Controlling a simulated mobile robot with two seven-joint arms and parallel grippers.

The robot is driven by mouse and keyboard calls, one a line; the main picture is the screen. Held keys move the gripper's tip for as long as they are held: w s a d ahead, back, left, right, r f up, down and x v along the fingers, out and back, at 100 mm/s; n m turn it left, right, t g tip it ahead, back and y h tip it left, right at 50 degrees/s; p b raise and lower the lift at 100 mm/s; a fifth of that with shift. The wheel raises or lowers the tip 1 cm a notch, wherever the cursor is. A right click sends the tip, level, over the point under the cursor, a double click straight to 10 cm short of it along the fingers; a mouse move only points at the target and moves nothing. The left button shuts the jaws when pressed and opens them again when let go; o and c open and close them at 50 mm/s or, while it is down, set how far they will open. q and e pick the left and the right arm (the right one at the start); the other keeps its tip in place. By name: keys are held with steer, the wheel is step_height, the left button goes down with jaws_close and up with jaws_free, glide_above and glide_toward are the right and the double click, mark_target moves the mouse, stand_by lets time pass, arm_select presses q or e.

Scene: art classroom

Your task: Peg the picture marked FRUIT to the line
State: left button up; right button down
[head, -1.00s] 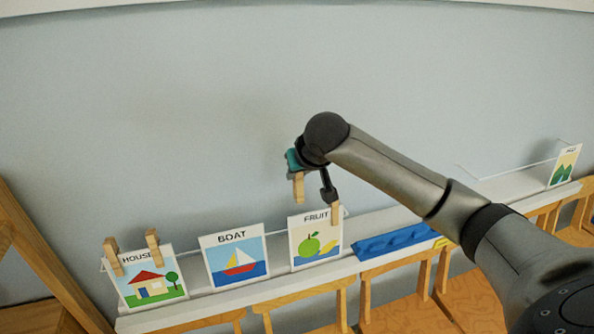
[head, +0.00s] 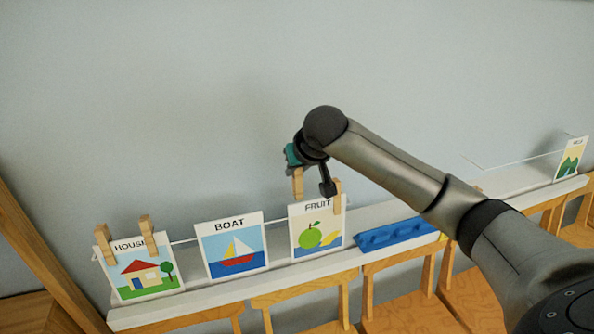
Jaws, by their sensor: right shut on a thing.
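The FRUIT picture (head: 305,238), a white card with a green apple and yellow fruit, stands upright at the line (head: 183,241), a thin white cord. A wooden peg (head: 338,188) sits at its top right corner. My right gripper (head: 311,179) is above the card, shut on another wooden peg (head: 297,184). That peg hangs upright with its lower end at the card's top left corner; I cannot tell if it grips the card. Part of the jaws is hidden by the wrist. My left gripper is not in view.
The BOAT picture (head: 232,246) shows no pegs. The HOUSE picture (head: 142,270) has two pegs. Another picture (head: 570,160) stands far right. Wooden chairs (head: 400,310) are in front.

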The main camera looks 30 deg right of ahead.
mark_target(299, 190)
steer(key=shift+s+f+b, duration=0.15)
steer(key=shift+f+b, duration=1.25)
steer(key=shift+b, duration=0.25)
steer(key=shift+s+a+f, duration=0.1)
steer(key=shift+s+f, duration=0.1)
steer(key=shift+f, duration=1.4)
steer(key=c, duration=0.7)
jaws_free()
steer(key=shift+o, duration=1.3)
steer(key=shift+p+v, duration=3.55)
steer(key=shift+p, duration=0.55)
